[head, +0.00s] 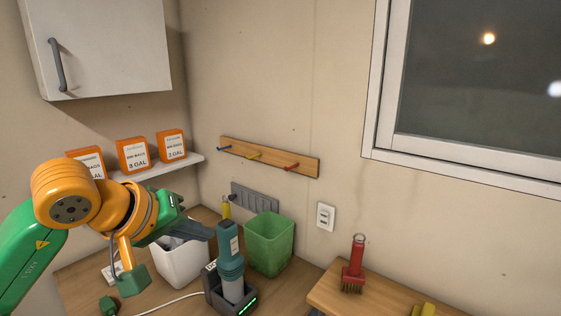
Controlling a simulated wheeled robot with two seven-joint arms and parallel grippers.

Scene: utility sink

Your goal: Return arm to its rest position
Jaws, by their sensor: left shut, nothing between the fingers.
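My left arm comes in from the left, raised over the wooden counter. My left gripper (205,232) points right; its dark fingers are shut and empty, above the white bin (180,267) and close to the teal handheld device (231,262) in the picture. I cannot tell the exact gap between them. The device stands upright in a dark dock (213,290) with green lights. My right gripper is not in view.
A green bin (268,245) stands right of the device. Orange boxes (134,154) sit on a wall shelf (160,168) below a white cabinet (100,45). A peg rail (270,156) is on the wall. A red-handled brush (354,268) stands on the right-hand counter (335,287).

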